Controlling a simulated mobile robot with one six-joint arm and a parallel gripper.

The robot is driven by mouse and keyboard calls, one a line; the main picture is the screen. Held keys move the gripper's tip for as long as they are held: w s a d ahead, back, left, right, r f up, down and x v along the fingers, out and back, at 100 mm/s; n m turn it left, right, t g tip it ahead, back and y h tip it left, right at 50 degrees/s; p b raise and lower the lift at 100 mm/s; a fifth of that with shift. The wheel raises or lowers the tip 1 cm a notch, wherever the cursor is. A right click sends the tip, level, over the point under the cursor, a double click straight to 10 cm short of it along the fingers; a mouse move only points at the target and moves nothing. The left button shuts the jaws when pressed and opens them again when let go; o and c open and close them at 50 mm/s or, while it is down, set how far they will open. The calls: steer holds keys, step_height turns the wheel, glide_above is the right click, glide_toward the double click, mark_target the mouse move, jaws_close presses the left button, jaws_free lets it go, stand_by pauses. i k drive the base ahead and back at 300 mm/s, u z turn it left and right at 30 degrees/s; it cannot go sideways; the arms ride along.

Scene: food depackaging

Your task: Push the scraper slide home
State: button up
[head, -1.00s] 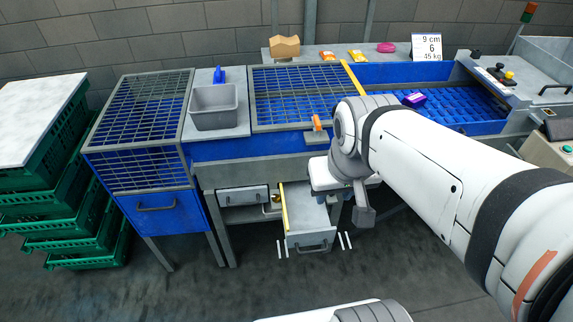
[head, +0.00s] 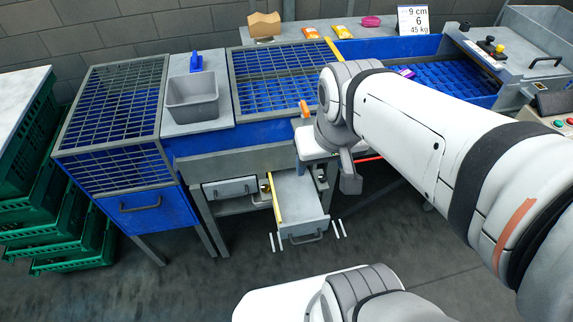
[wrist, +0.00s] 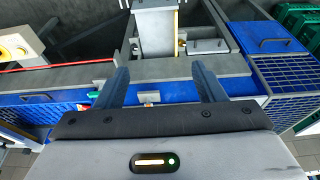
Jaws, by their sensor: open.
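A grey drawer-like slide with a yellow strip along one side (head: 300,197), which I take to be the scraper slide, stands pulled out below the blue machine. Its front handle (head: 306,237) faces the floor side. The slide also shows at the top of the wrist view (wrist: 155,35). My gripper (wrist: 160,70) is open and empty, its two fingers apart over the machine's blue and grey front edge. The slide lies beyond the fingertips, with no contact visible. In the head view my arm hides most of the gripper. An orange handle (head: 304,108) stands on the machine's edge beside my wrist.
A closed drawer (head: 231,188) sits left of the slide. A grey bin (head: 194,97) stands between blue mesh-covered sections. Green crates (head: 50,180) are stacked at left. Packets (head: 316,32) lie on the back shelf. The floor before the slide is clear.

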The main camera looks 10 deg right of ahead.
mark_target(298, 210)
steer(key=u, duration=0.05)
steer(key=k, duration=1)
steer(key=z, duration=0.35)
steer(key=i, duration=0.25)
steer(key=z, duration=0.25)
